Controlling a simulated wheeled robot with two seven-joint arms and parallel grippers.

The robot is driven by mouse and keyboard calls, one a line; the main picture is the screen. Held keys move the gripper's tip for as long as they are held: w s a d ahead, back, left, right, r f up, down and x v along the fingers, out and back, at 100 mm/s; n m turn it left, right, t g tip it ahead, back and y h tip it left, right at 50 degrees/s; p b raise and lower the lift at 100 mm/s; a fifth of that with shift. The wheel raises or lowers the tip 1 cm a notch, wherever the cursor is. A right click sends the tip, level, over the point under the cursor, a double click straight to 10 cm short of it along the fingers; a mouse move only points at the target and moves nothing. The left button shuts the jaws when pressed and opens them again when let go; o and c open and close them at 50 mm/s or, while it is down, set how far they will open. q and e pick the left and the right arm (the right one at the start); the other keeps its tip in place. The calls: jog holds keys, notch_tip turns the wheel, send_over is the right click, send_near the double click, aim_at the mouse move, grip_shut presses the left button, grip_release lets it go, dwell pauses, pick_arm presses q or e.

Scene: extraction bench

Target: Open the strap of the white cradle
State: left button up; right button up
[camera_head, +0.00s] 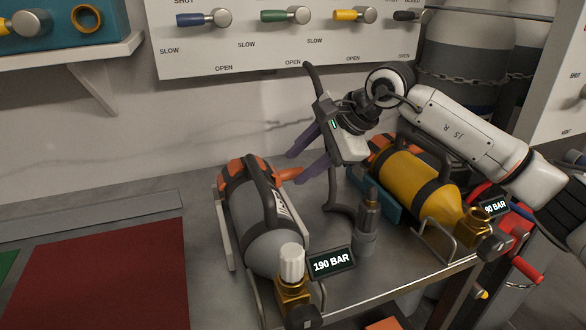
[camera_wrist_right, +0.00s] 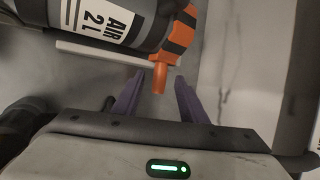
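The white cradle (camera_head: 223,236) holds a grey cylinder (camera_head: 245,209) with a black handle; its pale rail (camera_wrist_right: 100,52) and the "AIR 2L" label also show in the right wrist view. An orange and black strap (camera_head: 240,167) crosses the cylinder's far end, and its orange tab (camera_head: 289,174) sticks out to the right. My right gripper (camera_head: 293,167) is open beside the tab. In the right wrist view the tab (camera_wrist_right: 160,78) stands in line with the gap between the purple fingertips (camera_wrist_right: 158,78); neither finger visibly presses on it. My left gripper is not in view.
A yellow cylinder (camera_head: 406,181) lies in a teal cradle (camera_head: 375,203) on the right. A small grey bottle-like fitting (camera_head: 367,232) stands between the cylinders, near a 190 BAR display (camera_head: 331,263). A valve panel (camera_head: 290,45) hangs behind. A dark red mat (camera_head: 110,275) lies left.

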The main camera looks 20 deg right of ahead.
aim_at(290, 171)
jog(key=shift+x, duration=1.55)
jog(key=shift+c, duration=0.5)
grip_shut()
